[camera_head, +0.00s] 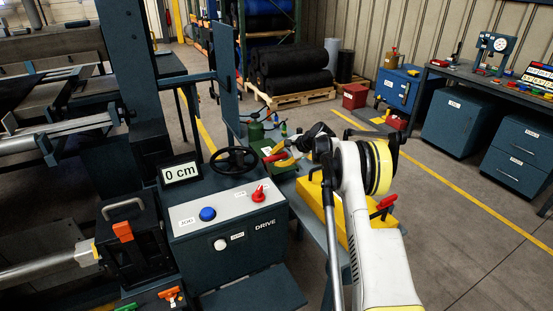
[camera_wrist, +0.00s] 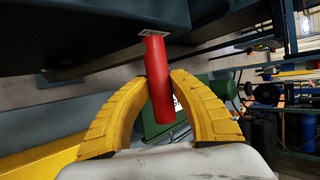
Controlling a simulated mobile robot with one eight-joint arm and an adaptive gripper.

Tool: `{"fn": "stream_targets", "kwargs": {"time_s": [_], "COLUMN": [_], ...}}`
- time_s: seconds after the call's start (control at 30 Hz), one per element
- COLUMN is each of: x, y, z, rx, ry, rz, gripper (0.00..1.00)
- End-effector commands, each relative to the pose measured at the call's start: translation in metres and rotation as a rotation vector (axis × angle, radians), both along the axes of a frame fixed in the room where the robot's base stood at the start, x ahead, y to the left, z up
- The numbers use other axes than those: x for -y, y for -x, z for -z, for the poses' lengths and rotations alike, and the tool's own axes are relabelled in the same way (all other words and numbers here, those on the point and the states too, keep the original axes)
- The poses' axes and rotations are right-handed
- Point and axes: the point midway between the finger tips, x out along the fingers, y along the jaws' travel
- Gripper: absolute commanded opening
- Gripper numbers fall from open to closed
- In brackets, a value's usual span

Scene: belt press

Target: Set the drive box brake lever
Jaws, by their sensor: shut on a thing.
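The drive box (camera_head: 228,243) stands in the middle of the head view, dark blue-grey and marked DRIVE. A red cylindrical handle (camera_wrist: 158,85), seemingly the brake lever, stands tilted at the box's side in the wrist view, beside a small label plate (camera_wrist: 155,33) too small to read. My gripper (camera_wrist: 160,88) has its curved yellow fingers shut on the handle, one at each side. In the head view my gripper (camera_head: 280,153) is at the right rear of the box, with a bit of red at its fingers. The handle's base is hidden there.
Green equipment (camera_head: 257,131) stands behind my gripper.

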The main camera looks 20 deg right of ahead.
Motion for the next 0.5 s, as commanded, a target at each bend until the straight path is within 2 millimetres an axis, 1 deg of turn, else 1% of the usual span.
{"fn": "stream_targets", "kwargs": {"time_s": [0.03,0.07,0.1,0.13,0.4,0.5], "x": [0.0000,0.0000,0.0000,0.0000,0.0004,0.0030], "y": [-0.0024,-0.0024,-0.0023,-0.0021,-0.0010,0.0025], "z": [-0.0031,-0.0031,-0.0030,-0.0028,-0.0020,-0.0055], "rx": [0.007,0.007,0.007,0.006,0.004,0.003], "ry": [-0.003,-0.003,-0.002,-0.001,-0.001,0.000], "rz": [0.005,0.005,0.004,0.004,0.003,0.003], "gripper": [0.00,0.33,0.45,0.47,0.47,0.47]}}
